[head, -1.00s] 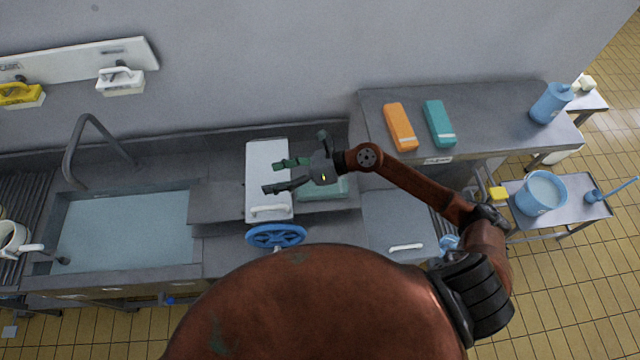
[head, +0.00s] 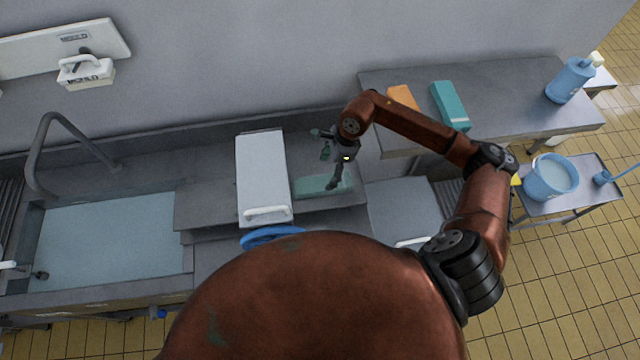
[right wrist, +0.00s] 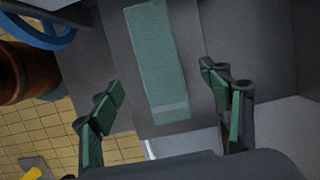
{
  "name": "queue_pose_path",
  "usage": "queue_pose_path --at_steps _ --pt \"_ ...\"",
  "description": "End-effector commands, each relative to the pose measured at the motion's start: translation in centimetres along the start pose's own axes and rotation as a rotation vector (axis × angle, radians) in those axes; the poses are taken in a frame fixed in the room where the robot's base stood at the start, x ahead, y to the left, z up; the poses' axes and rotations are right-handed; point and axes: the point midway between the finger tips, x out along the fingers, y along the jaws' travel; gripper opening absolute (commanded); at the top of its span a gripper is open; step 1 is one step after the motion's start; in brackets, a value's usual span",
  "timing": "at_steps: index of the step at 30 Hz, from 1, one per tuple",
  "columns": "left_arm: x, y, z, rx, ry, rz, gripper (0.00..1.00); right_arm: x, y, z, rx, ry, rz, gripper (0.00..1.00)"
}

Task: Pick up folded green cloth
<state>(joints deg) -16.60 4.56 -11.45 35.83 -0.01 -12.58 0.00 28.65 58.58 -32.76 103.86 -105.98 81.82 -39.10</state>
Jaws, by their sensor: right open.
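The folded green cloth (head: 312,187) lies flat on the grey counter, just right of a white lidded box. My right gripper (head: 329,169) is above it in the head view, and one finger covers part of it. In the right wrist view the cloth (right wrist: 155,55) is a long green strip with a paler band near its lower end. The open, empty fingers of the right gripper (right wrist: 160,80) stand on either side of the cloth's lower part, apart from it. My left gripper is not in view.
The white box (head: 263,175) stands close left of the cloth. A blue handwheel (head: 270,237) is in front. A sink (head: 110,235) lies left. A raised shelf at right holds an orange pack (head: 403,97), a teal pack (head: 450,105) and a blue bottle (head: 571,80).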

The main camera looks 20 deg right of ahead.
Motion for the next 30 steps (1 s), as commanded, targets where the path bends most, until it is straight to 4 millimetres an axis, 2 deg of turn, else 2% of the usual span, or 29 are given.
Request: queue_pose_path --at_steps 10,13,18,26,30 --pt "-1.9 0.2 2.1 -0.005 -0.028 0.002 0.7 3.4 0.3 -0.4 0.011 -0.002 0.003 0.71" --pt "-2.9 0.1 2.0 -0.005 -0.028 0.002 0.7 4.9 0.4 -0.5 0.011 -0.003 0.005 0.71" --pt "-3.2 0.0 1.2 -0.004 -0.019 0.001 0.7 6.9 0.2 -0.6 0.008 -0.002 0.001 0.71" --pt "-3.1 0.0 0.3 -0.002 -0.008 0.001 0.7 7.4 0.2 -0.5 0.004 -0.001 0.0 0.71" --pt "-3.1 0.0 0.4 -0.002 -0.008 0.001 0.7 7.3 0.2 -0.5 0.004 -0.001 0.0 0.62"
